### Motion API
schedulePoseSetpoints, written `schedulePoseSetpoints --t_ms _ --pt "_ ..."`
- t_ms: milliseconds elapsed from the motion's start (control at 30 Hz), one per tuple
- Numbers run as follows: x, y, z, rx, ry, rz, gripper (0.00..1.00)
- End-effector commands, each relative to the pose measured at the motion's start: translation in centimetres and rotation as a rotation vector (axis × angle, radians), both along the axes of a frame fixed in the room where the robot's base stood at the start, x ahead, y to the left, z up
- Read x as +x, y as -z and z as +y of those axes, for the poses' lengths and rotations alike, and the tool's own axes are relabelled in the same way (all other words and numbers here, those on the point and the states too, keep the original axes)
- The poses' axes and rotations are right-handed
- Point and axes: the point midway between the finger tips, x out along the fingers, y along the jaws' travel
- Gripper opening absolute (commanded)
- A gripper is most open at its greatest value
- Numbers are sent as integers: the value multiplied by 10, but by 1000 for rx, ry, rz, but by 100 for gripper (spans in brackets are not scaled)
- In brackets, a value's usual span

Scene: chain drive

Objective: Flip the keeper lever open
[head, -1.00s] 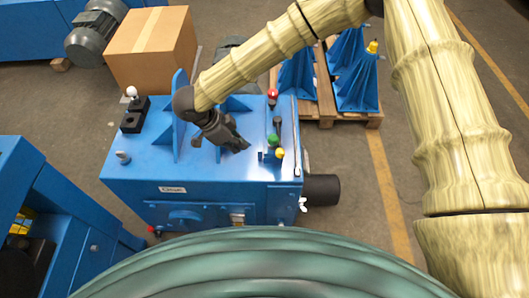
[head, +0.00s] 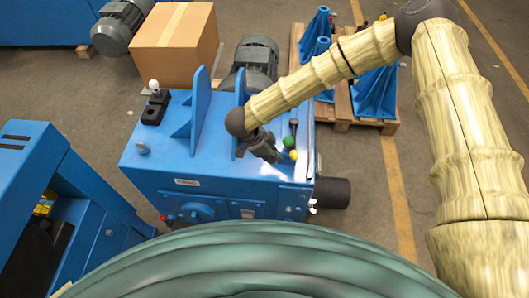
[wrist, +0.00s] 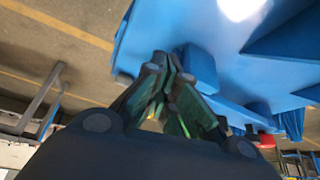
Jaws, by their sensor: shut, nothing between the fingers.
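My gripper (head: 276,157) is shut and empty, low over the right part of the blue machine's top (head: 222,165). It is just left of the levers with a green knob (head: 289,141) and a yellow knob (head: 294,155); I cannot tell whether it touches them. A dark handle (head: 294,124) stands behind these knobs. A white-knobbed lever (head: 154,86) stands on a black block at the back left. I cannot tell which of these is the keeper lever. In the wrist view the closed fingers (wrist: 168,75) point at a blue block, and a red piece (wrist: 267,140) shows at the lower right.
Upright blue plates (head: 190,125) stand on the machine top left of my gripper. A grey motor (head: 254,62) and cardboard box (head: 174,38) are behind. A pallet with blue stands (head: 374,92) is at the back right. A black cylinder (head: 332,192) sticks out at the machine's right.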

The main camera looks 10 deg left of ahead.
Motion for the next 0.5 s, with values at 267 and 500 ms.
schedulePoseSetpoints --t_ms 267,500 --pt "3 -3 -18 -1 -2 2 0" --pt "3 -3 -19 -1 -2 2 0"
